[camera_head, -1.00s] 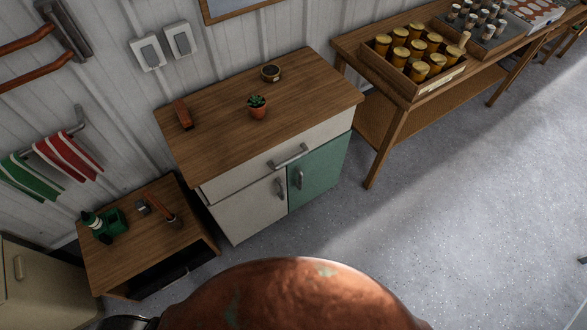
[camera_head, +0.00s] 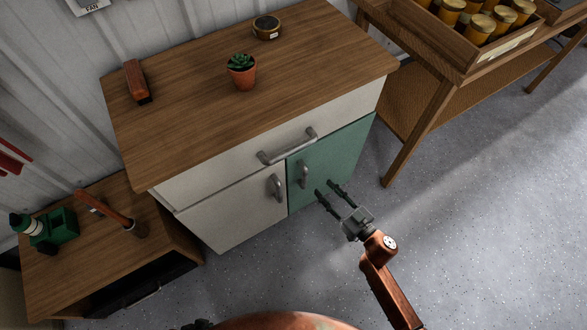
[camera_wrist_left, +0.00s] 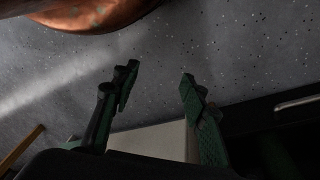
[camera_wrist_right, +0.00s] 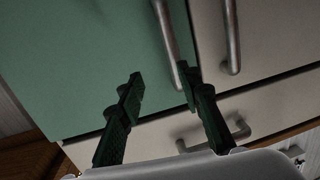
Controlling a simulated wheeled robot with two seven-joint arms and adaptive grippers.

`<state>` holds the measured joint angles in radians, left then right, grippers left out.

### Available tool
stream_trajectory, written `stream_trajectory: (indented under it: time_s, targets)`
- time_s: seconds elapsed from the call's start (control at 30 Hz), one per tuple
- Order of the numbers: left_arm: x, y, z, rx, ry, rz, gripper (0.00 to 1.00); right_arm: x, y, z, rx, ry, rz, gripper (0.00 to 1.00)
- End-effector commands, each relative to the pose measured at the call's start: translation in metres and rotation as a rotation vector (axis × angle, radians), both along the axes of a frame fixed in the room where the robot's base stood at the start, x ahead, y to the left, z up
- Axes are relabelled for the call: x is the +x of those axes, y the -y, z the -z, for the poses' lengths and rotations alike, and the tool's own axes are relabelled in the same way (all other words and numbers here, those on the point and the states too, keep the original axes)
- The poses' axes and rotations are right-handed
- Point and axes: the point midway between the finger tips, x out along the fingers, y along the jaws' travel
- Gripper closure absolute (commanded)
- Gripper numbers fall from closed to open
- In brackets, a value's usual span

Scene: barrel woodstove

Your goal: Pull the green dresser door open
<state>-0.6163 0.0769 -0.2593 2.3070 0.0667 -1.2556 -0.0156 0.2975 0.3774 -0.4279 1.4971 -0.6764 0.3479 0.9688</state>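The dresser (camera_head: 230,140) has a wooden top, a wide white drawer, a white left door and a green right door (camera_head: 336,160). The green door is shut, with a grey vertical handle (camera_head: 303,174) near its left edge. My right gripper (camera_head: 325,188) is open and empty in front of the green door. In the right wrist view its fingers (camera_wrist_right: 160,88) are spread, with the green door's handle (camera_wrist_right: 167,40) beyond them, nearer the right finger. Contact cannot be told. My left gripper (camera_wrist_left: 158,80) is open and empty in its wrist view, above the floor.
A potted plant (camera_head: 242,72), a tin (camera_head: 267,27) and a reddish block (camera_head: 136,81) stand on the dresser. A low table (camera_head: 60,277) with a hammer (camera_head: 110,212) is at left. A workbench (camera_head: 430,80) stands right. Floor in front is clear.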

Motion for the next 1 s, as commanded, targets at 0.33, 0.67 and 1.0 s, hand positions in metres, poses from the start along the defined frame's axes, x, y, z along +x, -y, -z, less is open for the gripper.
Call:
stream_trajectory:
  time_s: [0.33,0.67,1.0]
  targets:
    - [0.014,0.013,-0.001,-0.033,0.048,-0.002,0.60,0.010,-0.036,-0.017,0.030,0.038,-0.070,0.67]
    - [0.044,0.036,0.033,-0.099,0.189,-0.014,0.60,0.043,-0.070,-0.015,0.029,0.036,-0.067,0.67]
    - [0.053,0.042,0.038,-0.117,0.234,-0.022,0.60,0.051,-0.079,-0.018,0.028,0.038,-0.066,0.67]
